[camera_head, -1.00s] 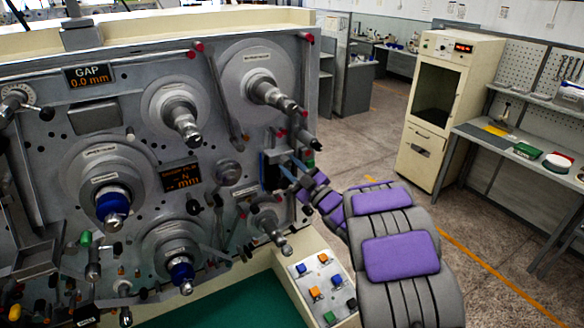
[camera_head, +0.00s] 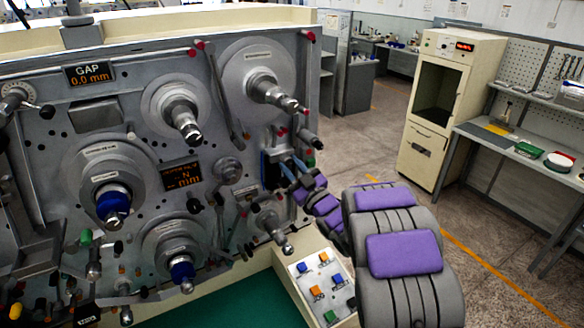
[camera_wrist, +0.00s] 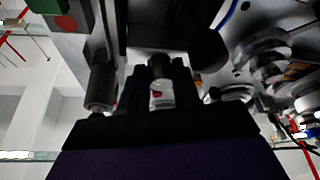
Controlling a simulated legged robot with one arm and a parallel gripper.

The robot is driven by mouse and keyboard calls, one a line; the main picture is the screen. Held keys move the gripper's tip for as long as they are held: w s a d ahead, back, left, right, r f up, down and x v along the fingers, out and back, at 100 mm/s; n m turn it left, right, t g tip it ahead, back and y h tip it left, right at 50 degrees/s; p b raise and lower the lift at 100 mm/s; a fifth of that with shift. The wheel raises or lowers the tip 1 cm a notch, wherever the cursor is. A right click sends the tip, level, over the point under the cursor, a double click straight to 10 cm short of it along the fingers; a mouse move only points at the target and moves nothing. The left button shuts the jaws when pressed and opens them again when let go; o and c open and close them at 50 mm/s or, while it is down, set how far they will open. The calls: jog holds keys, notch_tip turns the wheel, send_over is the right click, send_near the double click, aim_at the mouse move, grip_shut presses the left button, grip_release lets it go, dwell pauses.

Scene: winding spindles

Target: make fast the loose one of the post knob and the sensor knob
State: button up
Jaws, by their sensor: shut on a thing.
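My gripper (camera_head: 287,171) is at the right edge of the grey machine panel (camera_head: 140,130), beside a small dark block. In the wrist view its two dark blue fingers (camera_wrist: 160,88) are shut on a small knob (camera_wrist: 161,90), a pale cylinder with a red mark on it. The fingers and the dark gripper body hide much of this knob. I cannot tell whether it is the post knob or the sensor knob. In the head view the held knob is too small and covered to make out.
Spindles with metal tips (camera_head: 185,125) and several levers stick out of the panel near my arm. A button box (camera_head: 325,285) stands below my gripper. Open floor lies to the right, with a cream cabinet (camera_head: 437,100) and a workbench (camera_head: 520,150) beyond.

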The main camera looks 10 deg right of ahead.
jog(key=o, duration=1.1)
jog(key=shift+a+r, duration=0.1)
jog(key=shift+r, duration=0.1)
jog(key=shift+c, duration=0.2)
jog(key=shift+f, duration=0.1)
jog(key=b+v, duration=0.5)
jog(key=v, duration=1.2)
jog(key=shift+s, duration=0.1)
